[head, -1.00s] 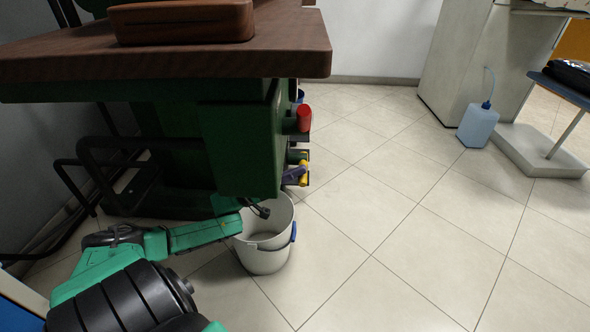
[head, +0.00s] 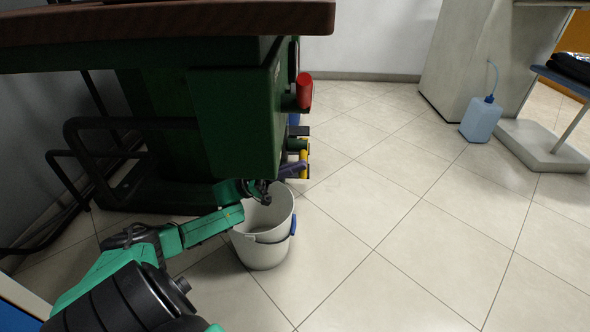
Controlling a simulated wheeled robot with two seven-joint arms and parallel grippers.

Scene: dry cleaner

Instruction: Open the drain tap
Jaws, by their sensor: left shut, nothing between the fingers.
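The green machine (head: 235,125) stands under the wooden table top. I cannot tell for certain which is the drain tap. A pale bucket (head: 262,243) stands on the floor below them. My left gripper (head: 266,198) is shut and empty, just above the bucket's rim and a little below and left of the purple lever, apart from it as far as I can see. My right gripper is not in view.
The wooden table top (head: 180,22) overhangs the machine. Black tube rails (head: 120,123) stand at its left. A blue jug (head: 480,119) stands on the floor at the far right, beside a pale cabinet. The tiled floor (head: 400,215) right of the bucket is clear.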

